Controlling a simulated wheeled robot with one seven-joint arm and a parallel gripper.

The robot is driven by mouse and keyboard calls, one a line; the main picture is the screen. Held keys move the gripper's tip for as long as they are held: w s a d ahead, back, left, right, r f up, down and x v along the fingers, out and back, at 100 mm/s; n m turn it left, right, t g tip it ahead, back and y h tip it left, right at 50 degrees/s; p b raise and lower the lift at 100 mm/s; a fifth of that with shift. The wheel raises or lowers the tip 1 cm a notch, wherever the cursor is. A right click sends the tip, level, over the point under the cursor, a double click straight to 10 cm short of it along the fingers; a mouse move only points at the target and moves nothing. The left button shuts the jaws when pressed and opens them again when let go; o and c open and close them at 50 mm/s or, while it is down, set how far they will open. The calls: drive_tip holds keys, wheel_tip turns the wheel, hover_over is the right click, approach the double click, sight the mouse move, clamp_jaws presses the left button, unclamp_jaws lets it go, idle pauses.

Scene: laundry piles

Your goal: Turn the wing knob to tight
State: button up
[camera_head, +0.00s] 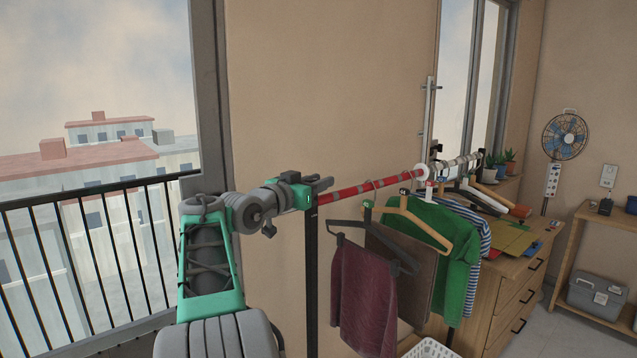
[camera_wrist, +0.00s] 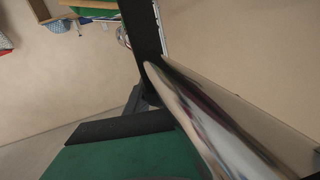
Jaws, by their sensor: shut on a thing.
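My gripper (camera_head: 320,185) is at the near end of the clothes rail, at the top of a black post (camera_head: 312,270). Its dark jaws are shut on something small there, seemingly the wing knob. The knob itself is hidden by the jaws, so its angle cannot be told. The red and grey rail (camera_head: 350,192) runs from there to the back right. In the wrist view, a dark finger (camera_wrist: 112,128) lies above my green gripper body, beside a shiny metal tube (camera_wrist: 215,125) and a black upright (camera_wrist: 142,35).
Hangers with a maroon cloth (camera_head: 362,300), a green garment (camera_head: 455,250) and other clothes hang on the rail, right of my gripper. A wooden dresser (camera_head: 515,285) stands behind them. A white basket (camera_head: 430,347) is below. A balcony railing (camera_head: 90,250) is at left.

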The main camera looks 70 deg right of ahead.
clamp_jaws()
